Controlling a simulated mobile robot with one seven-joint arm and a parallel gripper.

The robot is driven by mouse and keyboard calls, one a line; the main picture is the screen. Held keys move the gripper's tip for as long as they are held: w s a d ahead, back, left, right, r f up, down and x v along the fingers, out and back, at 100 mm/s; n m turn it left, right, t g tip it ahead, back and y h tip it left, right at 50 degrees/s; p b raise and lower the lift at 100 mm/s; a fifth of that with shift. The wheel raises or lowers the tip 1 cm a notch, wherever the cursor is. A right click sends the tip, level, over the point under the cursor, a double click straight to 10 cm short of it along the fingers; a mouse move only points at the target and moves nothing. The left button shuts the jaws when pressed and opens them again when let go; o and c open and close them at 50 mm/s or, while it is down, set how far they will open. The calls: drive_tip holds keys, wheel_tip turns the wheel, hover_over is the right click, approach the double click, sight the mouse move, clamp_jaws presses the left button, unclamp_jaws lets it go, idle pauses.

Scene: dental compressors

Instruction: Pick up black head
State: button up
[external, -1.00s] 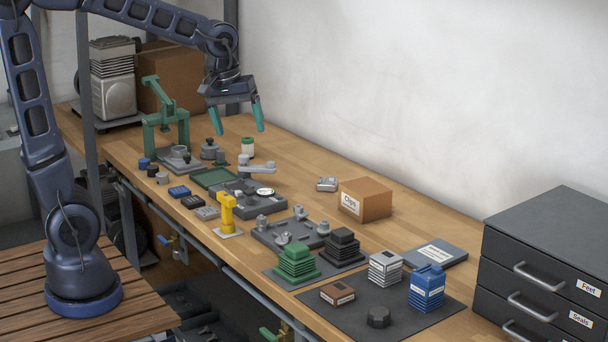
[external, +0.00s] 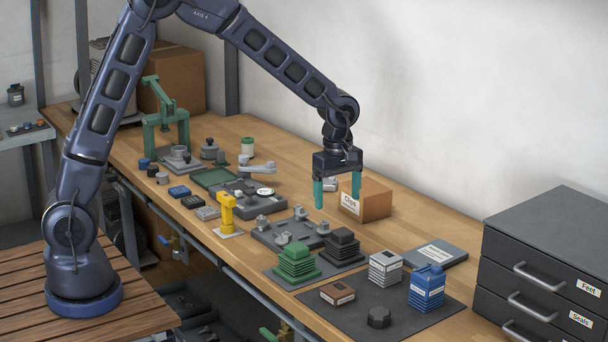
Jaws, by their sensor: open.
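The black head (external: 342,247) is a dark, finned, stepped block. It sits upright on a grey mat (external: 291,281), just right of a similar green finned head (external: 296,264). My gripper (external: 338,193) points down with its two teal fingers apart and nothing between them. It is above the bench, higher in the picture than the black head and apart from it, in front of the cardboard box.
A cardboard box (external: 372,202) stands behind my gripper. A grey tray with fittings (external: 271,236) lies left of the black head. A white-grey finned block (external: 385,268) and blue container (external: 427,288) stand to its right. A drawer cabinet (external: 545,255) is at far right.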

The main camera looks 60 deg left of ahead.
sight(343, 231)
drive_tip(key=shift+w+d+f, duration=0.3)
drive_tip(key=shift+d+f, duration=0.1)
drive_tip(key=shift+f, duration=0.3)
drive_tip(key=f, duration=1)
drive_tip(key=shift+w+d+f, duration=0.1)
drive_tip(key=shift+w+f, duration=0.15)
drive_tip(key=shift+f, duration=0.1)
drive_tip(key=c, duration=1.5)
